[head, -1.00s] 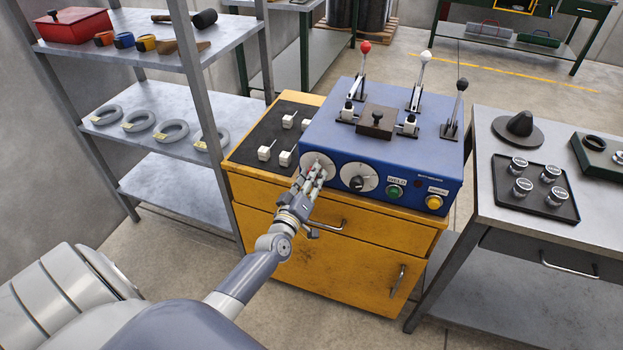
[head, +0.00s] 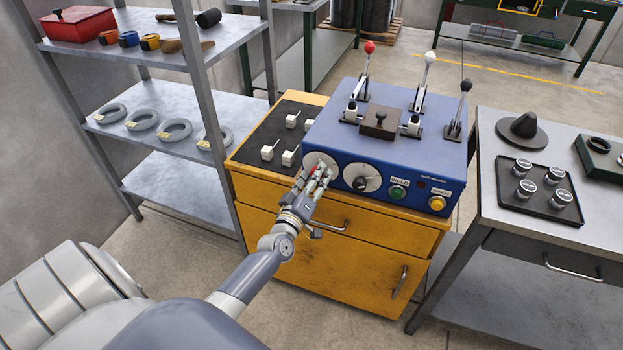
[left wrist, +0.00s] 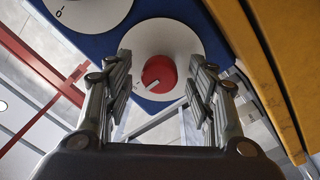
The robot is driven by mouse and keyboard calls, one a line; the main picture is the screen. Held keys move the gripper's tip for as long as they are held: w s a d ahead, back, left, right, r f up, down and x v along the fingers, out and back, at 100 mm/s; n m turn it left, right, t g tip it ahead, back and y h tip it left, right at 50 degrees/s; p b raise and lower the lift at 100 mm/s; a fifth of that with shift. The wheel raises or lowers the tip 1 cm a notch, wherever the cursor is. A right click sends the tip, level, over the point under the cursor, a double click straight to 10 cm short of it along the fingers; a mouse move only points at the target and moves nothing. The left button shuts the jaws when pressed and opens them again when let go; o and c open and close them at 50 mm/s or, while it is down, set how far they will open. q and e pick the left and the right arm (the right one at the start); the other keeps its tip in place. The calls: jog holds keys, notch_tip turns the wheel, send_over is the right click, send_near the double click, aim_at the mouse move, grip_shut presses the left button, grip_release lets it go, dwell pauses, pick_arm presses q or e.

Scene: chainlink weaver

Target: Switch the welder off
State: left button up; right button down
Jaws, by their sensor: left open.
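The welder is a blue box (head: 400,150) on a yellow cabinet. On its front are a left white dial (head: 312,159), a second white dial with a black knob (head: 361,178), a green button (head: 397,192) and a yellow button (head: 437,203). My left gripper (head: 322,173) is in front of the left dial and hides much of it. In the left wrist view, the dial's red knob (left wrist: 158,73) with a pale pointer mark lies ahead, between the open fingers (left wrist: 162,88). The fingers look apart from the knob. My right gripper is out of view.
Three levers rise at the back of the welder, with red (head: 369,47), white and black balls. The yellow cabinet (head: 290,215) has handles that jut out below my gripper. A grey shelf (head: 165,100) stands left, a metal table (head: 490,200) right.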

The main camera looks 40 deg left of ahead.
pick_arm(q)
jog(key=v, duration=1.2)
jog(key=s+d+f+m+g+h, duration=0.1)
jog(key=s+d+f+m+g, duration=0.3)
jog(key=f, duration=0.7)
jog(key=s+d+f+m+g+h, duration=0.15)
jog(key=s+f, duration=0.35)
jog(key=f, duration=0.6)
jog(key=s+d+f+m+g+h, duration=0.25)
jog(key=s+d+f, duration=0.2)
jog(key=f, duration=0.65)
jog(key=s+f+m+g, duration=0.3)
jog(key=s+f, duration=0.4)
jog(key=s, duration=0.6)
jog(key=s+d+f+m+g+y, duration=0.1)
jog(key=s+f+m+g, duration=0.2)
jog(key=s, duration=1.1)
notch_tip(320, 180, down, 4)
jog(key=g, duration=0.3)
jog(key=shift+d, duration=0.25)
jog(key=shift+w, duration=0.1)
